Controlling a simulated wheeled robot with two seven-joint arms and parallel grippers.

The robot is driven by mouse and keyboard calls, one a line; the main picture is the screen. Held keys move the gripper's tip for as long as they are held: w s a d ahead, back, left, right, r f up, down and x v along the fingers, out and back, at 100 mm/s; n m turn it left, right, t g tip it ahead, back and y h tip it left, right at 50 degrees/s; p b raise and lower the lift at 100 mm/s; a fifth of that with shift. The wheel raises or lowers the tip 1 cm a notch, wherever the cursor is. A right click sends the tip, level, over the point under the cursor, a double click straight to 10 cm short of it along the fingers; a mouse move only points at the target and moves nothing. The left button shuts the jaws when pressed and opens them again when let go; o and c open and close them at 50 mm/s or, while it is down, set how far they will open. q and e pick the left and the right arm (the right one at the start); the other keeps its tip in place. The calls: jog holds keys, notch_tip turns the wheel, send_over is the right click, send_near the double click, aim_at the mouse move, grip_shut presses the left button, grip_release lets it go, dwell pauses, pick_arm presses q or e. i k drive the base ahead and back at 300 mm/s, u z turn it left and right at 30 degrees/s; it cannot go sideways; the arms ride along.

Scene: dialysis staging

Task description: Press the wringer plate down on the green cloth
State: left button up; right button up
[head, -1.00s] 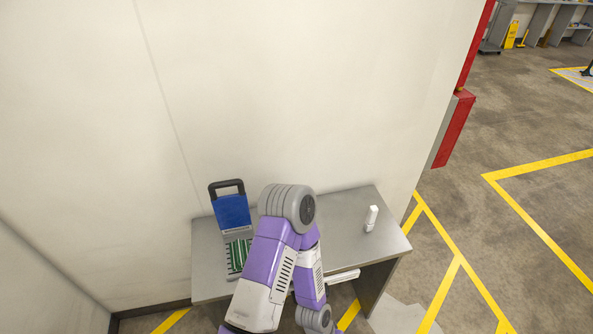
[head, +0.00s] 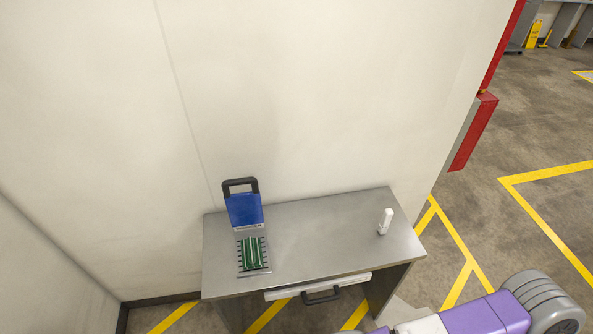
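The wringer stands at the left of the grey table. Its blue wringer plate (head: 244,209) is raised, tilted up toward the wall, with a black handle (head: 240,182) on top. The green cloth (head: 251,252) lies on the slotted base (head: 254,271) below the plate, and nothing covers it. The plate and the cloth are apart. A purple and grey arm of mine shows at the bottom right, away from the wringer. Neither gripper shows in the head view.
The grey table (head: 315,232) has a clear middle. A small white bottle (head: 385,221) stands at its right end. A drawer (head: 318,287) with a black handle sits slightly out at the front. The wall (head: 300,100) is close behind the table.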

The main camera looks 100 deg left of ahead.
aim_at(245, 209)
jog(key=z, duration=0.1)
jog(key=k, duration=1.85)
jog(key=u, duration=0.6)
